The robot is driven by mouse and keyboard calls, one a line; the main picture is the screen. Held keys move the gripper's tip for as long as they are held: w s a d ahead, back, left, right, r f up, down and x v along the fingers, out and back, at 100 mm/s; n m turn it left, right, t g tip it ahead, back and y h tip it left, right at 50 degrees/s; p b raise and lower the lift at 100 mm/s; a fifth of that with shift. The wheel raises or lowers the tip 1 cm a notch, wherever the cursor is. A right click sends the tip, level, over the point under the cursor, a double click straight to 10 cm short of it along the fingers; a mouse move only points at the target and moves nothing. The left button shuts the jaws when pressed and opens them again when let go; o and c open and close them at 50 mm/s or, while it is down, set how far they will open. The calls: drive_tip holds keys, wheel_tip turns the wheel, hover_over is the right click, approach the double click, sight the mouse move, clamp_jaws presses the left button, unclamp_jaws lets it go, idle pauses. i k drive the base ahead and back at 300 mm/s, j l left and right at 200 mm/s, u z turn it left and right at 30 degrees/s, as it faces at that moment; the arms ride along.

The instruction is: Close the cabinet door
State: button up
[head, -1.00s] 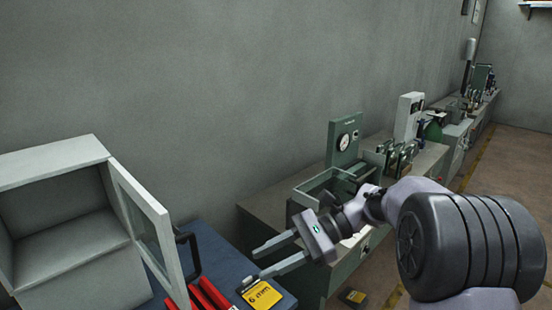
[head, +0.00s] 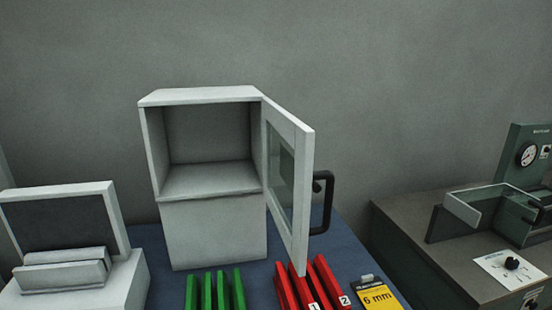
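The white cabinet (head: 212,228) stands on the blue table top in the middle of the head view. Its upper compartment is open and looks empty. The cabinet door (head: 303,200), a white frame with a glass pane, is hinged on the cabinet's right edge and stands wide open, swung out toward me. A black handle (head: 327,204) sticks out on the door's right, outer side. My gripper is not in view now.
Red bars (head: 310,285) lie close below the door's lower edge, and green bars (head: 215,290) lie in front of the cabinet. A yellow 6 mm card (head: 377,297) is at right. A white device (head: 65,250) stands left. A workbench (head: 425,240) is at right.

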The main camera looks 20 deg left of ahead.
sight(298, 174)
drive_tip(key=i+l+u, duration=0.1)
drive_tip(key=i+u, duration=0.15)
drive_tip(key=u, duration=0.15)
drive_tip(key=i+l+u, duration=0.2)
drive_tip(key=u, duration=0.25)
drive_tip(key=i+l+u, duration=0.2)
drive_tip(key=u, duration=0.2)
drive_tip(key=i+l+u, duration=0.15)
drive_tip(key=l+u, duration=0.3)
drive_tip(key=i+l+u, duration=0.1)
drive_tip(key=l+u, duration=0.3)
drive_tip(key=j, duration=0.15)
